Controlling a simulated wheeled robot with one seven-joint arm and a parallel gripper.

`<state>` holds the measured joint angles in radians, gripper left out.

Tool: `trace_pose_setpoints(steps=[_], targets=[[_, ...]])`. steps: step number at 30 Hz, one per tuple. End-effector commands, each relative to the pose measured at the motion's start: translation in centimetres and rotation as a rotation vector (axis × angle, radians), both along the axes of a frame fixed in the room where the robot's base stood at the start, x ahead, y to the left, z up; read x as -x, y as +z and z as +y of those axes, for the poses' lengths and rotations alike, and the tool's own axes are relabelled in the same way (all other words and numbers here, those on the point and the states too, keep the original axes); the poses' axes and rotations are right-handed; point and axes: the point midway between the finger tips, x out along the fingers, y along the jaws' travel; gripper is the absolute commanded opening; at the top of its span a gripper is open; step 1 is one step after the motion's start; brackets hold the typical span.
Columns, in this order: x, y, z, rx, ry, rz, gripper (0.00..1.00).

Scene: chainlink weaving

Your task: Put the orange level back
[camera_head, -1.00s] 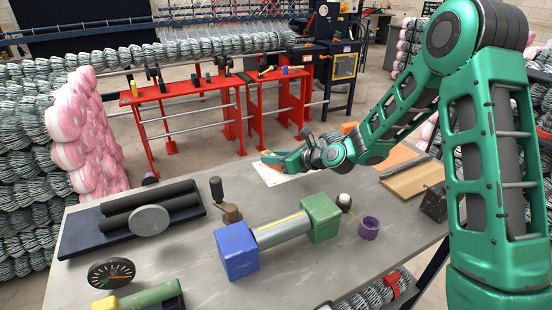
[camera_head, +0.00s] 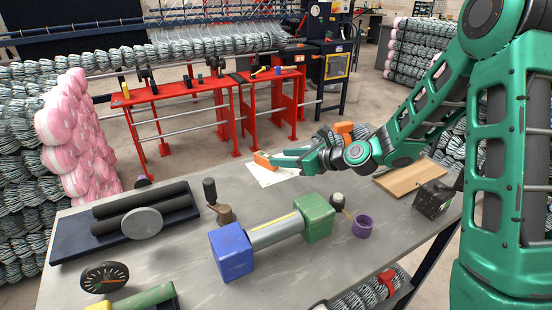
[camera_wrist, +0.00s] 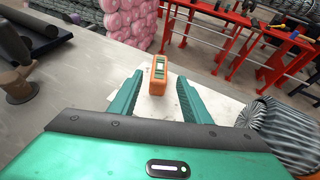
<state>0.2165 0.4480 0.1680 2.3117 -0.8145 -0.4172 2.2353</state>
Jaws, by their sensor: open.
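The orange level (camera_wrist: 158,75) stands on end on a white sheet (camera_wrist: 151,111) on the grey table. It has a pale greenish window on its face. In the head view the level (camera_head: 265,160) shows as a small orange piece at the tips of my gripper (camera_head: 279,158). In the wrist view my gripper (camera_wrist: 159,86) is open, one green finger to each side, with the level at or just beyond the fingertips. I cannot tell whether a finger touches it. The white sheet also shows below the fingers in the head view (camera_head: 268,175).
A grey wire roll (camera_wrist: 283,128) lies close to the right of my gripper. A blue block (camera_head: 232,252) and green block (camera_head: 317,218) with a bar between, a purple cup (camera_head: 362,227) and a dark-handled tool (camera_head: 217,203) stand nearer. A wooden board (camera_head: 405,178) lies right.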

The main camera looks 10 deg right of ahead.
Motion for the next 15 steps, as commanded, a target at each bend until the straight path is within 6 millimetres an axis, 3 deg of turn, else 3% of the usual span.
trace_pose_setpoints(steps=[6,15], targets=[[1.8,1.1,-1.9,0.0,-0.002,0.0,0.43],[2.4,1.4,-2.3,0.0,0.001,0.0,0.43]])
